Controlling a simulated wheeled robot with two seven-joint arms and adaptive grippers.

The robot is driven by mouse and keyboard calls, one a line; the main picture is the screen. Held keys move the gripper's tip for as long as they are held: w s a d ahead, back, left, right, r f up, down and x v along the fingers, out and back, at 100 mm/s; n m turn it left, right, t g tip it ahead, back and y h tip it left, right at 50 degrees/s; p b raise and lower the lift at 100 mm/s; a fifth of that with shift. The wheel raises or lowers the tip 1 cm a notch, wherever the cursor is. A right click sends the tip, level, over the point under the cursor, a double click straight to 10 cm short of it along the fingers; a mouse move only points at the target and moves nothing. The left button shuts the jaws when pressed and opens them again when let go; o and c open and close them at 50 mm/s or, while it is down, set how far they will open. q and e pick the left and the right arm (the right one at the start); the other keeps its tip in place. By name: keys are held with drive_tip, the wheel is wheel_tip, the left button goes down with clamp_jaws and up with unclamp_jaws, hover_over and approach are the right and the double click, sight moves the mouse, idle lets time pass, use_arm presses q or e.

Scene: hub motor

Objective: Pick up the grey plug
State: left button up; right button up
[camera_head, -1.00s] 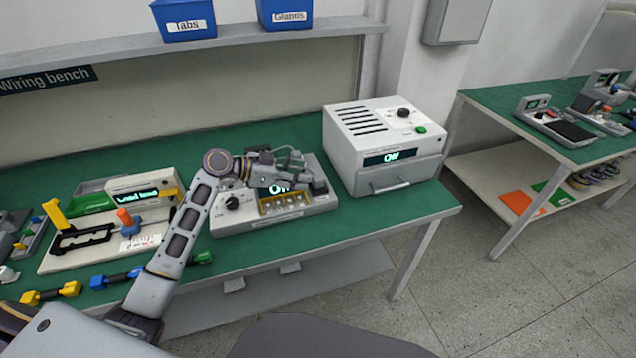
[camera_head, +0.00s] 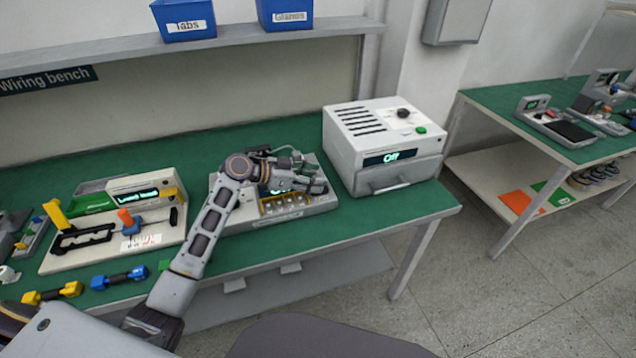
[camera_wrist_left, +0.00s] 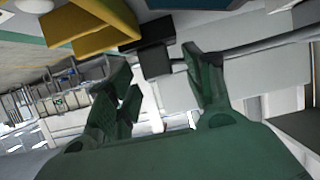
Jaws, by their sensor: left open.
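My left gripper (camera_head: 314,178) is open above the right part of the white test unit (camera_head: 290,213), which has a yellow-framed row of pale slots (camera_head: 286,206). In the left wrist view the open green-tinted fingers (camera_wrist_left: 160,72) reach toward a small dark block (camera_wrist_left: 155,62) and pale grey blocks (camera_wrist_left: 175,92). I cannot tell which of these, if any, is the grey plug. In the head view the gripper and forearm hide much of the unit's top and display. My right gripper is out of view.
A white oven-like box (camera_head: 383,150) with an "Off" display stands close to the right of my gripper. A tester with a yellow lever (camera_head: 57,217) and blue and yellow connectors (camera_head: 118,279) lie to the left. A shelf (camera_head: 120,50) with blue bins runs behind.

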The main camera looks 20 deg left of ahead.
use_arm(q)
drive_tip(key=shift+w+d, duration=0.1)
drive_tip(key=shift+d, duration=0.05)
idle(0.3)
drive_tip(key=c, duration=1.1)
